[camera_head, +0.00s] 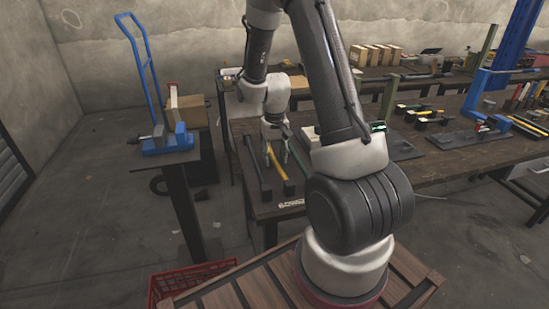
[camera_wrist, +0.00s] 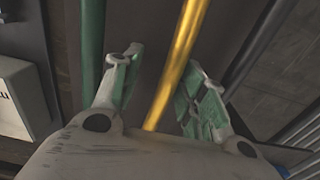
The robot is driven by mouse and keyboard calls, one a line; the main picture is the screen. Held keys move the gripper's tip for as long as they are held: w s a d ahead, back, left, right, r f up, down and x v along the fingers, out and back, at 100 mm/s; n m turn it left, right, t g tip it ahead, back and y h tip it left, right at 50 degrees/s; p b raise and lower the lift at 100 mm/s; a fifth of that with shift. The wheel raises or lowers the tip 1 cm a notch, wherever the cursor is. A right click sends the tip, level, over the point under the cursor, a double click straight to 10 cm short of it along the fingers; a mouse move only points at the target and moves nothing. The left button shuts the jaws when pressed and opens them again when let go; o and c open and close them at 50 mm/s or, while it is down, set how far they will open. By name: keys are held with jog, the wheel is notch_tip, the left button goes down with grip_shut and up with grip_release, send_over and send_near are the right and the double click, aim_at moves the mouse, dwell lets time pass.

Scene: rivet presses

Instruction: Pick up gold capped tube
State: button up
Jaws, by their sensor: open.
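A long gold-yellow tube (camera_head: 279,169) lies on the dark table at the near left end, below my gripper. In the wrist view the gold tube (camera_wrist: 179,58) runs between my two green-padded fingers, with space on both sides. I cannot make out a separate cap on it. My gripper (camera_head: 276,156) is open and points down over the tube; it also shows in the wrist view (camera_wrist: 163,62). The tube's near end is hidden by the gripper body in the wrist view.
A green tube (camera_wrist: 92,45) lies just left of my gripper in the wrist view, with a white box (camera_wrist: 18,95) beyond it. A dark bar (camera_head: 256,166) lies left of the gold tube. A blue press (camera_head: 166,142) stands on a separate stand at left.

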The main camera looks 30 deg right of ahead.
jog(key=shift+f, duration=0.2)
jog(key=shift+c, duration=0.2)
grip_shut()
